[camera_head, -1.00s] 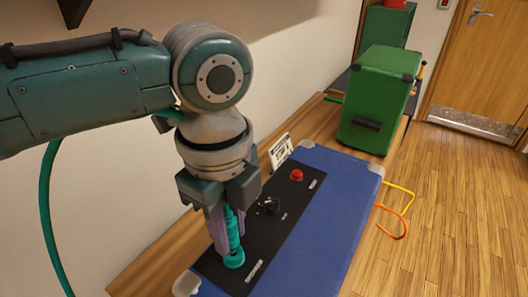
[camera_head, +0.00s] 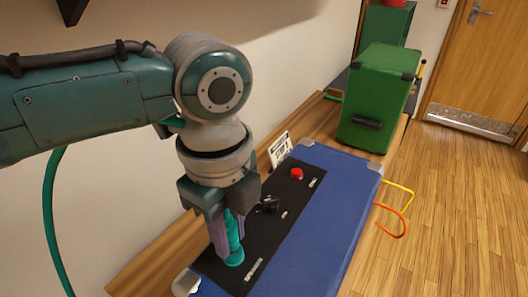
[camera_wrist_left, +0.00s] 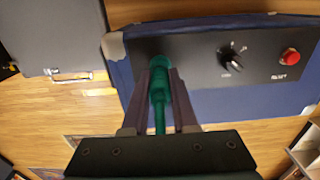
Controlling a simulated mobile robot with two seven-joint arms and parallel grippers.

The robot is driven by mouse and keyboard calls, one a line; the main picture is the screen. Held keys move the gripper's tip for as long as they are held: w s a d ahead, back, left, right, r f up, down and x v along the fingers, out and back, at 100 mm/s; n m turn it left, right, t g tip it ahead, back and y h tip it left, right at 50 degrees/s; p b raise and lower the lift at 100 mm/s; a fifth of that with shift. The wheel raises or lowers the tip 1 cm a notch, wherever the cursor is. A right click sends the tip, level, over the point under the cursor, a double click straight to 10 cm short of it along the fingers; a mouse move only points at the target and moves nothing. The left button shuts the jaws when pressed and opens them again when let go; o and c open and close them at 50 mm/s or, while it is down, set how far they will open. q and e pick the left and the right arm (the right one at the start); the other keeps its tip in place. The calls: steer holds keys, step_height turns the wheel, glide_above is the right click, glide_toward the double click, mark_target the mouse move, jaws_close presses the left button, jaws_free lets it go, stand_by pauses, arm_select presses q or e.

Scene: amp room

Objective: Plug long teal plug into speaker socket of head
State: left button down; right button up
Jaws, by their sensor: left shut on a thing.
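The blue amp head (camera_head: 325,225) lies on a wooden bench with its black panel (camera_head: 222,274) facing up. The long teal plug (camera_head: 234,240) stands upright at the panel's near end, its wide end at the panel surface. My left gripper (camera_head: 228,232) is shut on the plug from above. In the left wrist view the plug (camera_wrist_left: 158,95) sits between the two fingers and meets the panel near its left corner. The socket is hidden under the plug, and I cannot tell how deep the plug sits. My right gripper is not in view.
A black knob (camera_head: 268,205) and a red button (camera_head: 296,173) stand up from the panel. A green cabinet (camera_head: 375,105) stands behind the head. Orange and yellow cables (camera_head: 398,222) stick out at the right. A teal cable (camera_head: 50,225) hangs at the left.

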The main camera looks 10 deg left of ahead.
arm_select(q)
steer(key=shift+f, duration=0.3)
stand_by(0.5)
steer(key=c, duration=0.6)
jaws_free()
steer(key=shift+r, duration=0.1)
